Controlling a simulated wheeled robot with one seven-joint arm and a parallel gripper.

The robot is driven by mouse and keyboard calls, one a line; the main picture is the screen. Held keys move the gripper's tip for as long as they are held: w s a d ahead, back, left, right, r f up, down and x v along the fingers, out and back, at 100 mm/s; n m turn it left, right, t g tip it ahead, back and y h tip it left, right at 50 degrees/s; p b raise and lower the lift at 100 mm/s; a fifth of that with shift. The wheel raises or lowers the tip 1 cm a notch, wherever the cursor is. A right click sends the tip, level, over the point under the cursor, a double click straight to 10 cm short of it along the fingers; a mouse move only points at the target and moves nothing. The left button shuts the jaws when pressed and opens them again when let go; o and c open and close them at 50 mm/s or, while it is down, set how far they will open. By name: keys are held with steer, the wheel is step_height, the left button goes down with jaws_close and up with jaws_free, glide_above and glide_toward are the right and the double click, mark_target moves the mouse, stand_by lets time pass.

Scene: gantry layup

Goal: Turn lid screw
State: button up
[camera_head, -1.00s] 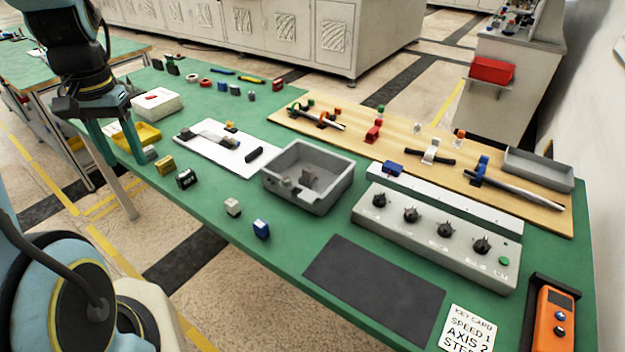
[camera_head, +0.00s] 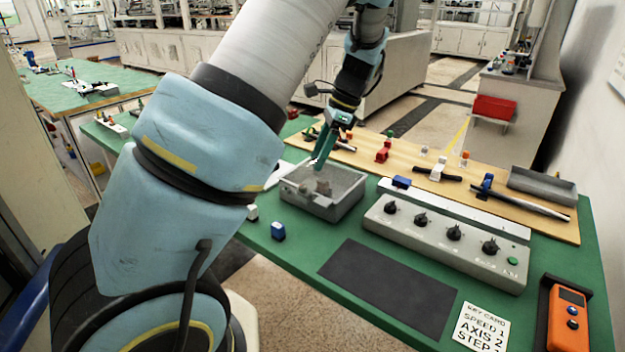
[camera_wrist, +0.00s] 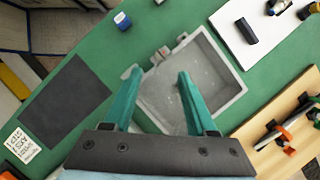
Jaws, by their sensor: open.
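A grey open-topped box (camera_head: 345,207) stands on the green table, left of the knob panel. In the wrist view the same box (camera_wrist: 228,84) lies beneath my fingers, with its pale inner floor showing. Small grey fittings (camera_wrist: 163,53) sit at one wall of the box; I cannot tell whether one is the lid screw. No lid is clearly seen on the box. My gripper (camera_head: 318,166) hangs above the box, its teal fingers pointing down. In the wrist view my gripper (camera_wrist: 160,74) is open with nothing held between its fingers.
The grey panel (camera_head: 445,241) with several black knobs stands right of the box. A wooden board (camera_head: 400,165) with tools lies behind. A dark mat (camera_head: 388,288) lies clear in front. A blue block (camera_head: 278,231) stands near the front edge. My arm hides the table's left part.

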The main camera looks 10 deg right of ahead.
mark_target(304, 185)
steer(key=p+x, duration=0.1)
steer(key=x, duration=0.6)
steer(key=shift+a+f, duration=0.2)
steer(key=shift+f, duration=0.05)
steer(key=shift+c, duration=0.2)
jaws_close()
